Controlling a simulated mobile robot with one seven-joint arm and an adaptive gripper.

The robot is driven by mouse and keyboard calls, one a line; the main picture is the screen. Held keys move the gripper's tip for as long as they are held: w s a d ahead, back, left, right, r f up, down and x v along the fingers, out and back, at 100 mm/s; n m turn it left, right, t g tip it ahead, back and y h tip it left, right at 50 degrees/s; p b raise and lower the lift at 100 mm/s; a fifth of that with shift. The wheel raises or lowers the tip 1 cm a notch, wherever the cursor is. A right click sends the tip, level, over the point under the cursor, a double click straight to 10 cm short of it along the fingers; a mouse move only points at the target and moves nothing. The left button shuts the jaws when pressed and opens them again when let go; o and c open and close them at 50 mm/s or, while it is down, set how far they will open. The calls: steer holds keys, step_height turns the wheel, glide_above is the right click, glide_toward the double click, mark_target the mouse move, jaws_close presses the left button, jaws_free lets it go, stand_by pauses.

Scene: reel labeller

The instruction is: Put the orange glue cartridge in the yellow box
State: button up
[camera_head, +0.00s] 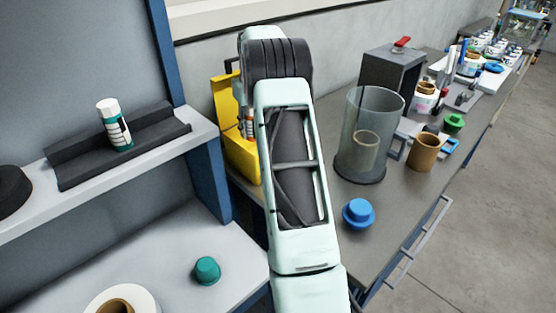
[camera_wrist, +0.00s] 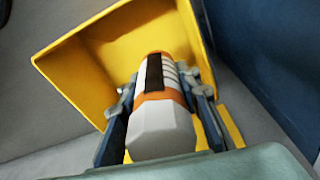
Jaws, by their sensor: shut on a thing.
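My gripper (camera_wrist: 165,110) is shut on the orange glue cartridge (camera_wrist: 158,66) in the wrist view. The cartridge has orange bands, a dark label patch and a white faceted end that faces the camera. The yellow box (camera_wrist: 75,62) is open behind it, and the cartridge's far end points into the opening. I cannot tell how deep it sits or whether it touches the box. In the head view the yellow box (camera_head: 240,155) stands left of my arm, partly hidden by it. A small orange and white part of the cartridge (camera_head: 249,126) shows there; my gripper is mostly hidden.
A clear cylinder (camera_head: 363,140), a blue knob-like part (camera_head: 358,212) and a brown cup (camera_head: 424,152) stand on the bench right of my arm. A blue post (camera_head: 208,185) and a shelf with a white-green bottle (camera_head: 114,126) are close on the left.

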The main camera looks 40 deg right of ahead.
steer(key=f, duration=0.5)
steer(key=d+f, duration=0.1)
steer(key=f, duration=0.1)
steer(key=shift+w+f, duration=0.2)
steer(key=shift+f+p, duration=0.35)
steer(key=shift+f, duration=1.6)
steer(key=shift+f, duration=0.1)
steer(key=shift+f, duration=0.2)
steer(key=o, duration=1.3)
steer(key=shift+r, duration=0.1)
steer(key=r, duration=0.4)
steer(key=s+r, duration=0.1)
steer(key=r, duration=0.7)
steer(key=shift+s+r+b, duration=0.15)
steer(key=shift+s+b, duration=0.15)
steer(key=shift+b, duration=0.05)
steer(key=shift+a, duration=0.1)
